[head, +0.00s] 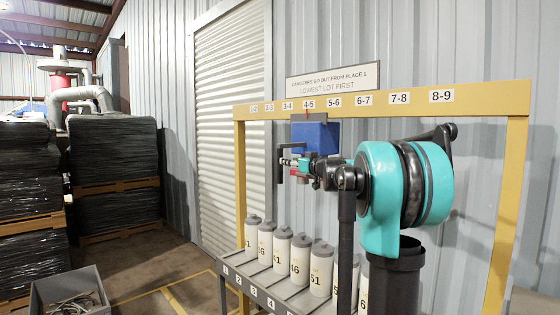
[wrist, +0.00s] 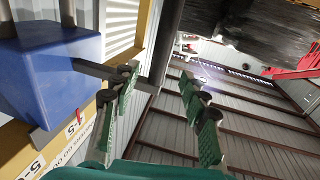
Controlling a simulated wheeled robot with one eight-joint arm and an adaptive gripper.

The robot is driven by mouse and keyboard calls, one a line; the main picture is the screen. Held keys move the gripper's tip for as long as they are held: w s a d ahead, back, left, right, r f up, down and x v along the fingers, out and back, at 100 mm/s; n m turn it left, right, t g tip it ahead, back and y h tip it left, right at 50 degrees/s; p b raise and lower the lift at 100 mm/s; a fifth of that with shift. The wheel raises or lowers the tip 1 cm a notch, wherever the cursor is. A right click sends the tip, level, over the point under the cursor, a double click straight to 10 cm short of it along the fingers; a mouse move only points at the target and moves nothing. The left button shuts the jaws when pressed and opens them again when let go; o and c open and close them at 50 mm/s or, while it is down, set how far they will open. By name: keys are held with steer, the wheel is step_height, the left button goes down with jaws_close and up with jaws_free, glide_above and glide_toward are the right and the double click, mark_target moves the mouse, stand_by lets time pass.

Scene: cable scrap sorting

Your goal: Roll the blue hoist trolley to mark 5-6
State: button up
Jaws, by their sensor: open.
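The blue hoist trolley (head: 316,136) hangs on the yellow beam (head: 270,108), under the 4-5 label (head: 308,104). A dark handle (head: 292,147) sticks out from it and bends downward. In the wrist view the blue trolley (wrist: 55,75) fills the left side. Its red pointer (wrist: 78,117) is beside the 4-5 label. My gripper (head: 292,165) is open and empty, just below the handle in the head view. In the wrist view the handle's dark grip (wrist: 168,45) appears ahead of the gap between my gripper's fingers (wrist: 158,85); contact cannot be told. The 5-6 label (head: 334,101) is right of the trolley.
Several white canisters with grey lids (head: 299,258) stand on a sloped rack (head: 262,285) below the beam. A sign (head: 333,82) is above the beam. A grey bin (head: 70,292) and wrapped pallets (head: 115,175) stand at left. The beam right of the trolley looks clear.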

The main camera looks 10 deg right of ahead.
steer(key=x, duration=0.8)
steer(key=shift+w, duration=0.2)
steer(key=shift+a, duration=0.1)
steer(key=shift+c, duration=0.3)
jaws_close()
